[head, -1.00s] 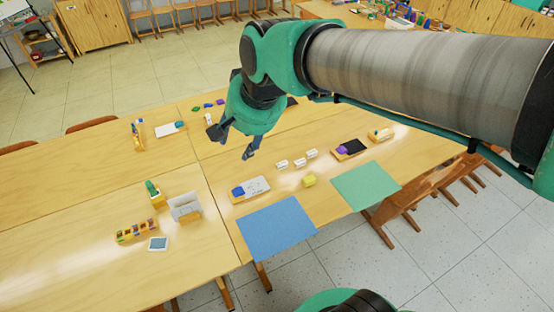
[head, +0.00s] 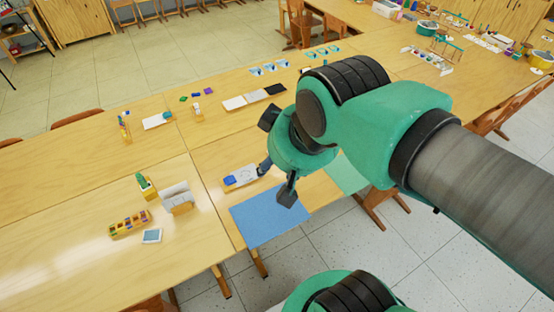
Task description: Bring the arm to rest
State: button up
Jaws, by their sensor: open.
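My gripper (head: 275,180) is in the head view, at the end of my green and grey arm, above the near part of the wooden table. Its two dark fingers are apart, with nothing between them. One finger shows over the edge of the blue mat (head: 265,222), the other near a small tray with a blue item (head: 238,179).
The wooden table (head: 75,180) holds a box of coloured pieces (head: 130,223), a card holder (head: 177,197), a small tablet-like item (head: 152,236) and a green item (head: 144,183). White and black cards (head: 252,96) lie farther back. Tiled floor (head: 365,250) is open at the front.

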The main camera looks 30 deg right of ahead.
jog(key=shift+f, duration=0.1)
notch_tip(320, 180, down, 5)
jog(key=b, duration=0.5)
dwell(1.1)
